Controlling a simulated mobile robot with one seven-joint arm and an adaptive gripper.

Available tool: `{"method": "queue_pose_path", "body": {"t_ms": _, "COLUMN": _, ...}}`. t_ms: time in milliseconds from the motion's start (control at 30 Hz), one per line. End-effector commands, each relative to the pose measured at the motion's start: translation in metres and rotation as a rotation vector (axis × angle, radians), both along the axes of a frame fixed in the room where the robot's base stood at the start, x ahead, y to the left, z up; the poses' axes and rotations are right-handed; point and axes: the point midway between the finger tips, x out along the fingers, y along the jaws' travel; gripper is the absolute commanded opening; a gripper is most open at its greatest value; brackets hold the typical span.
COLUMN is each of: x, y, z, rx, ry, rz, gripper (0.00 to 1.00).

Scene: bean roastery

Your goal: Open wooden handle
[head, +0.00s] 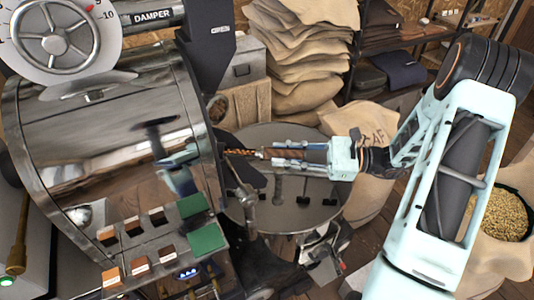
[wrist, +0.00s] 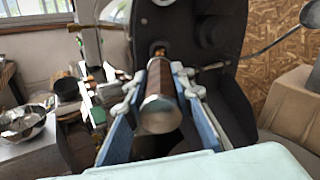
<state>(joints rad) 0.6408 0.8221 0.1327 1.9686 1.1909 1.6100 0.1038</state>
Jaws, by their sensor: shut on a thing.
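The wooden handle (wrist: 160,80) is a brown cylinder with a shiny metal end cap facing the wrist camera. It sticks out from the dark front plate of the roaster. In the head view the brown handle (head: 314,155) shows between the fingers, in line with a coppery coil at the roaster face. My gripper (head: 268,158) comes from the right and is shut on the handle, with one blue finger on each side. In the wrist view my gripper (wrist: 161,92) straddles the handle. The fingers hide parts of its sides.
The shiny roaster drum (head: 110,130) fills the left. A round metal cooling tray (head: 285,215) lies below my gripper. Color sample tiles (head: 207,240) sit at the drum's lower front. Burlap sacks (head: 300,50) are stacked behind.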

Motion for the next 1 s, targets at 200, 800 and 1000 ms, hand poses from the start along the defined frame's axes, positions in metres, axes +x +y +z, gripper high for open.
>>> {"method": "queue_pose_path", "body": {"t_ms": 200, "x": -0.004, "y": -0.020, "z": 0.001, "rx": 0.003, "ry": -0.002, "rz": 0.001, "gripper": 0.00}}
{"method": "queue_pose_path", "body": {"t_ms": 800, "x": -0.004, "y": -0.020, "z": 0.001, "rx": 0.002, "ry": 0.000, "rz": 0.001, "gripper": 0.40}}
{"method": "queue_pose_path", "body": {"t_ms": 1000, "x": -0.004, "y": -0.026, "z": 0.001, "rx": 0.002, "ry": 0.000, "rz": 0.000, "gripper": 0.40}}
